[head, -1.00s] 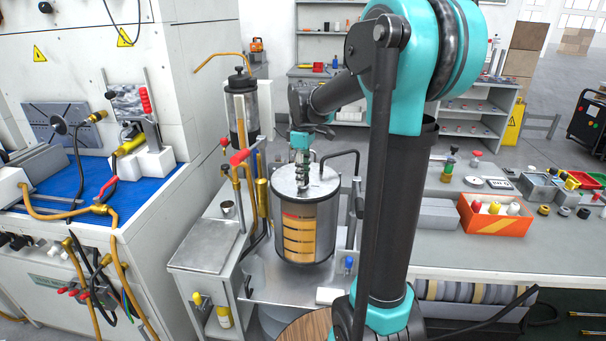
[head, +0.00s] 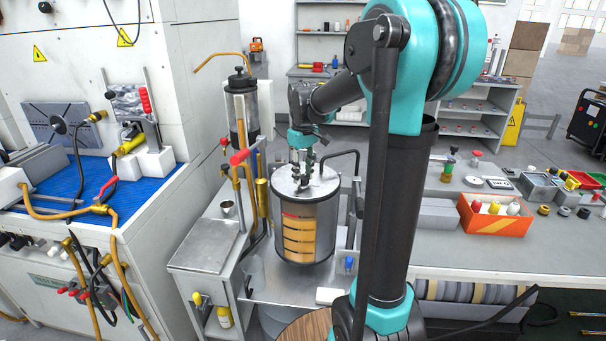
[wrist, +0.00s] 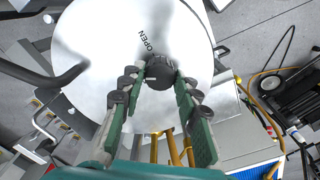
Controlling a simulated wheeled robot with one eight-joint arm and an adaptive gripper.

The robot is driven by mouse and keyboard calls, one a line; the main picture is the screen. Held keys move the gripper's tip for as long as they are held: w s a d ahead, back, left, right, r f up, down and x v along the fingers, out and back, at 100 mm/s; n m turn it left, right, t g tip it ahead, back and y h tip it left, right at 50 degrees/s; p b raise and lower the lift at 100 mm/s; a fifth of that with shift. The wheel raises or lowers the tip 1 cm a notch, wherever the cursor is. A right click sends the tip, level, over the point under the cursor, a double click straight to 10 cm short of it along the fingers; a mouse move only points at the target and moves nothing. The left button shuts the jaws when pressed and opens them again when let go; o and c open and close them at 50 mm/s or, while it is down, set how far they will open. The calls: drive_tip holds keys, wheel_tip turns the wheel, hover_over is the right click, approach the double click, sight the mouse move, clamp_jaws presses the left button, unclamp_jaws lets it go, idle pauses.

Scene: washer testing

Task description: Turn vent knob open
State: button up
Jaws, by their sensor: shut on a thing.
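The vent knob (wrist: 161,74) is a dark round knob on the pale lid (wrist: 85,95) of the cylindrical vessel. The word OPEN is printed on the lid beside it in the wrist view. My gripper (wrist: 161,80) points down at the lid, its two green fingers on either side of the knob and shut on it at the tips. In the head view my gripper (head: 303,178) is over the middle of the lid of the vessel (head: 307,232), which has a clear wall with a yellow-brown scale.
A dark bent pipe (head: 345,155) rises from the lid's right side. A tall canister (head: 240,108) and brass pipes with a red-handled valve (head: 239,157) stand close on the left. An orange box (head: 495,214) sits on the bench to the right.

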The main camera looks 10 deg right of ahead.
sight(303, 176)
drive_tip(key=m, duration=0.6)
drive_tip(key=shift+m, duration=0.3)
drive_tip(key=m, duration=0.5)
drive_tip(key=shift+m, duration=0.3)
drive_tip(key=o, duration=1.2)
drive_tip(key=shift+c, duration=0.2)
drive_tip(key=shift+r, duration=0.1)
wheel_tip(303, 176, up, 12)
